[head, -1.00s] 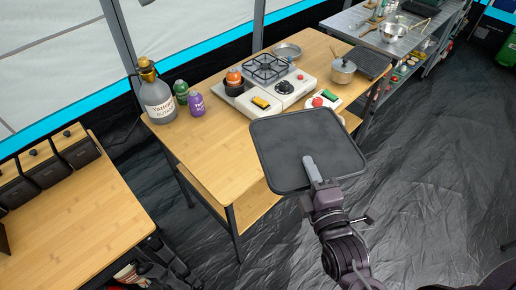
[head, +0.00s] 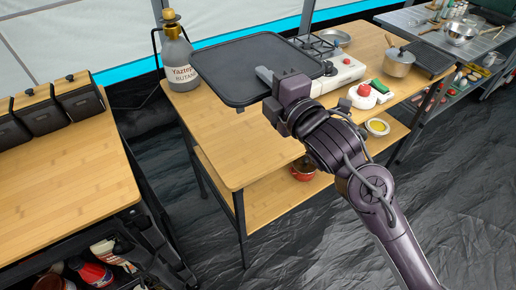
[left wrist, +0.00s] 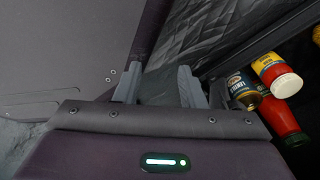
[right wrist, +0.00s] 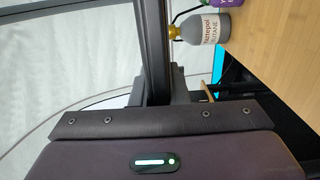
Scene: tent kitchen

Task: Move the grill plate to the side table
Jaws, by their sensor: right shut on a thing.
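In the right wrist view the plate (right wrist: 152,45) shows edge-on as a dark upright band between the fingers. Another wooden table (head: 70,190) stands at the left; I cannot tell which is the side table. My left gripper (left wrist: 158,88) is open and empty, seen only in its wrist view.
A butane bottle (head: 180,70) stands at the middle table's back left corner, close to the plate. A stove (head: 340,72) and a pot (head: 398,62) are to the right. Black bins (head: 65,100) line the left table's back; its front is clear. Bottles (left wrist: 275,75) are near my left gripper.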

